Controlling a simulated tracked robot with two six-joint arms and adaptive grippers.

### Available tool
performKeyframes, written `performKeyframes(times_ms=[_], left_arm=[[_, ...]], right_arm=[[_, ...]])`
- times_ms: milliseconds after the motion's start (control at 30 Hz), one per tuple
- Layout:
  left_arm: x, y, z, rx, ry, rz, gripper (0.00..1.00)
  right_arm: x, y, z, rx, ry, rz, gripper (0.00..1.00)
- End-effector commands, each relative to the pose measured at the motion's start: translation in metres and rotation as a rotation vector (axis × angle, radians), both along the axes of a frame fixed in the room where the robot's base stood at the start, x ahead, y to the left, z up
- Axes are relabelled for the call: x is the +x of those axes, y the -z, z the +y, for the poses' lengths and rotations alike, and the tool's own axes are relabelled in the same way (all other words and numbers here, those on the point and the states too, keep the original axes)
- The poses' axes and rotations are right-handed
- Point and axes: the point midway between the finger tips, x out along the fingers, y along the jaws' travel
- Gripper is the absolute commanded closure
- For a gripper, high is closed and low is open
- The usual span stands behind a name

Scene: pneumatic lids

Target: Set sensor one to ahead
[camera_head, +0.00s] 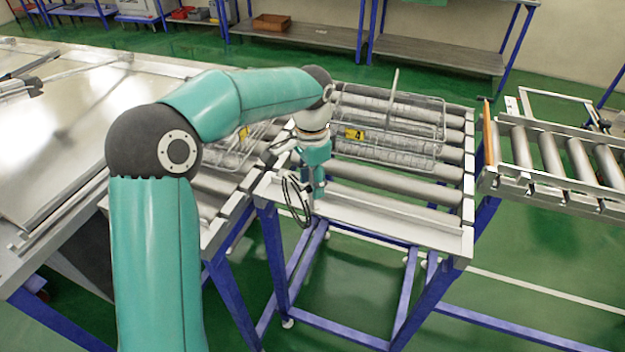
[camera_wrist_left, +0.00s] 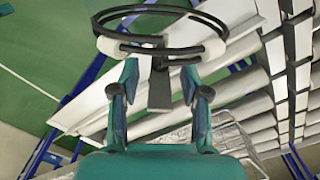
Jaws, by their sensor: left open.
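My left gripper (camera_head: 312,188) hangs over the near end of the roller conveyor, pointing down. It is open in the left wrist view (camera_wrist_left: 159,75), its two fingers spread apart. A dark ring-shaped piece (camera_head: 296,200) shows beside the gripper in the head view. In the left wrist view the dark ring (camera_wrist_left: 160,50) lies past the fingers, with a dark stem between them; whether the fingers touch it I cannot tell. No sensor can be made out with certainty in either view. My right gripper is not in view.
A wire basket (camera_head: 385,128) with a yellow tag stands on the middle roller conveyor (camera_head: 400,188). Another wire basket (camera_head: 236,150) stands on the conveyor to its left. A separate roller section (camera_head: 560,155) is at the right. Green floor is open in front.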

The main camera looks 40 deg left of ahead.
Motion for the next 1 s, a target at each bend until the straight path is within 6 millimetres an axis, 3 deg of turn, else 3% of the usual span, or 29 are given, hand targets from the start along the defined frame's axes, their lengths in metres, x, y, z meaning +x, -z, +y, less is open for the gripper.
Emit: performKeyframes(times_ms=[67, 333, 1000], left_arm=[[0.0, 0.0, 0.0001, 0.0, 0.0, 0.0, 0.57], [-0.0001, -0.0003, 0.0003, 0.0, 0.0, 0.0, 1.0], [0.0004, -0.0012, 0.0004, 0.0, -0.094, -0.001, 1.0]], right_arm=[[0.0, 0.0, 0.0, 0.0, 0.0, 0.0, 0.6], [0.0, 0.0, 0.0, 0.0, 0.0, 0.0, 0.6], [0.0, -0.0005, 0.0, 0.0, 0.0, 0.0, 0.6]])
